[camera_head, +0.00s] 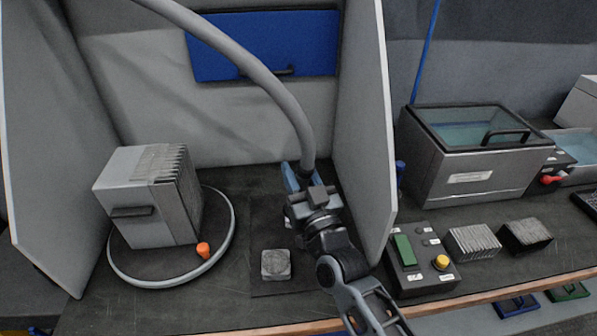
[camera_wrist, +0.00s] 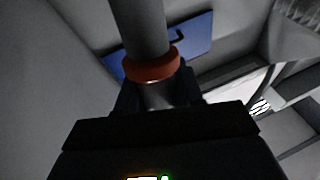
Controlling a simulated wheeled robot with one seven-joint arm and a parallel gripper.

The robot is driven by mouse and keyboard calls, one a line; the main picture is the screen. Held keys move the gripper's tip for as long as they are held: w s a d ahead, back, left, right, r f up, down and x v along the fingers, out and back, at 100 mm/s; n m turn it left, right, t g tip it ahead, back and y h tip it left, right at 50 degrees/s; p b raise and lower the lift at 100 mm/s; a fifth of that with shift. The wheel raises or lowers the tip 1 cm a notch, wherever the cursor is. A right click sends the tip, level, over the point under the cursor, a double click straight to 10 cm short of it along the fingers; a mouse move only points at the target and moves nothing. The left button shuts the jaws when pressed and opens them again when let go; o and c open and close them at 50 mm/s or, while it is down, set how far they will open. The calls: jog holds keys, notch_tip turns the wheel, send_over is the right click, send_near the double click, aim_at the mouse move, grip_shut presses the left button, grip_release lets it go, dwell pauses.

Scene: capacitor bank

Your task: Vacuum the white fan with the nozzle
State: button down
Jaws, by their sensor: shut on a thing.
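The grey vacuum hose (camera_head: 262,72) curves down from the top of the head view into my gripper (camera_head: 304,182). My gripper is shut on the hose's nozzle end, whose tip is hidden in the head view. In the wrist view, the hose (camera_wrist: 139,28) ends in an orange-red collar (camera_wrist: 152,67), with the pale nozzle (camera_wrist: 157,95) below it between my dark fingers. A small square whitish block, apparently the white fan (camera_head: 276,265), lies flat on a dark mat (camera_head: 262,289). My gripper is above and behind it, slightly right, apart from it.
Upright grey panels stand left (camera_head: 48,130) and right (camera_head: 362,120) of the work area. A grey finned box (camera_head: 140,205) sits inside a pale ring (camera_head: 229,240) at left. A control box (camera_head: 424,262) and a lidded tank (camera_head: 475,165) are at right.

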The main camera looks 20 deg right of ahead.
jog(key=shift+r+p, duration=3.15)
jog(key=shift+r, duration=0.25)
jog(key=shift+f, duration=0.1)
